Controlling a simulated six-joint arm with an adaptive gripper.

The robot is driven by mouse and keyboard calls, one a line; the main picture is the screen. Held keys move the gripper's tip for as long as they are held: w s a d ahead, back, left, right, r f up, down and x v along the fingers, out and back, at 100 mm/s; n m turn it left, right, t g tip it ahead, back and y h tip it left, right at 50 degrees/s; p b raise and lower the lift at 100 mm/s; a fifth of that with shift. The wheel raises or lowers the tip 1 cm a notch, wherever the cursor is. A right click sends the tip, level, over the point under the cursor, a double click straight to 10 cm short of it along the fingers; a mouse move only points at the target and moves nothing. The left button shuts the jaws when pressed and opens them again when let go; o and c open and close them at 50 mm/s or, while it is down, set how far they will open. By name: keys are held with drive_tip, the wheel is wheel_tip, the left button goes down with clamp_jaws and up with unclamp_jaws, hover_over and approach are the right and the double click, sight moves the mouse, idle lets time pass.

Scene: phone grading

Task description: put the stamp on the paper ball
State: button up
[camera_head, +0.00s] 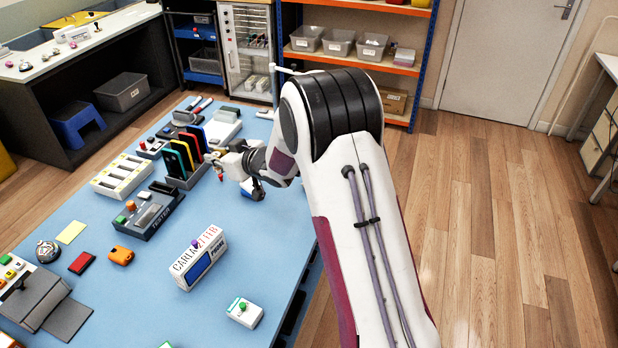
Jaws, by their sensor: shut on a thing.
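My gripper (222,163) is over the far part of the blue table, right of the upright phones in a rack. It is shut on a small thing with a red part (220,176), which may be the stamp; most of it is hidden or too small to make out. I cannot pick out a paper ball for certain. A round grey and white thing (47,251) lies at the left of the table, well away from my gripper, and I cannot tell whether it is paper.
The phone rack (184,181) stands close left of my gripper. A tester box (150,212), a white labelled box (200,262), an orange thing (121,256), a red block (82,263) and a yellow note (71,232) lie nearer.

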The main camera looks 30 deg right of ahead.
drive_tip(key=s+d+r+m+h, duration=0.1)
drive_tip(key=s+d, duration=0.1)
drive_tip(key=d, duration=1)
drive_tip(key=s+d+m+h, duration=0.2)
drive_tip(key=d, duration=1.1)
drive_tip(key=shift+s+r+t, duration=0.15)
drive_tip(key=shift+r+t, duration=0.25)
drive_tip(key=shift+f, duration=0.1)
drive_tip(key=shift+f, duration=3)
drive_tip(key=shift+f, duration=1.9)
drive_tip(key=shift+f, duration=0.1)
